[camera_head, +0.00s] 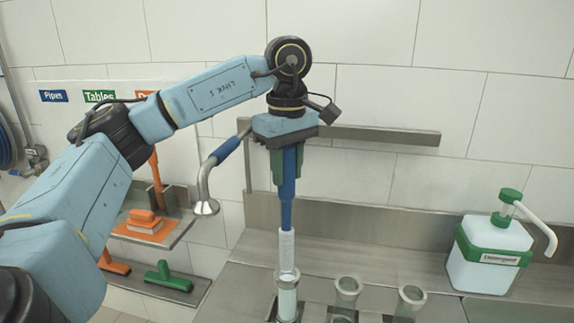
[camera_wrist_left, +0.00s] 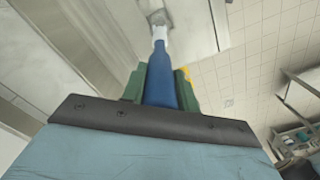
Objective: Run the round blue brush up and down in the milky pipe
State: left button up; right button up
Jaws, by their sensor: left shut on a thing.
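My left gripper (camera_head: 287,166) points down with green fingers and is shut on the blue handle of the round brush (camera_head: 287,212). The brush hangs upright, and its pale lower part (camera_head: 287,250) runs down to the milky pipe (camera_head: 287,300) at the bottom of the picture. The brush's lower end meets the pipe's mouth; how deep it sits inside I cannot tell. In the left wrist view the blue handle (camera_wrist_left: 160,75) stands between the green fingers (camera_wrist_left: 160,88), with the white part beyond it. My right gripper is not in view.
Two further pipes, one nearer (camera_head: 347,292) and one to the right (camera_head: 410,300), stand beside the milky pipe. A white dispenser (camera_head: 488,262) with a green pump is on the right of the steel counter (camera_head: 250,285). A spray head (camera_head: 207,207) hangs left of the gripper. Orange and green brushes lie on shelves at left.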

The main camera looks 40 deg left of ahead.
aim_at(288, 199)
pick_arm(q)
jog(key=shift+f+b, duration=2)
jog(key=shift+f, duration=1.4)
jog(key=shift+f, duration=0.1)
notch_tip(288, 199, down, 8)
jog(key=b, duration=0.6)
jog(key=shift+f, duration=0.15)
notch_tip(288, 199, up, 9)
jog(key=p, duration=0.6)
jog(key=shift+f, duration=0.3)
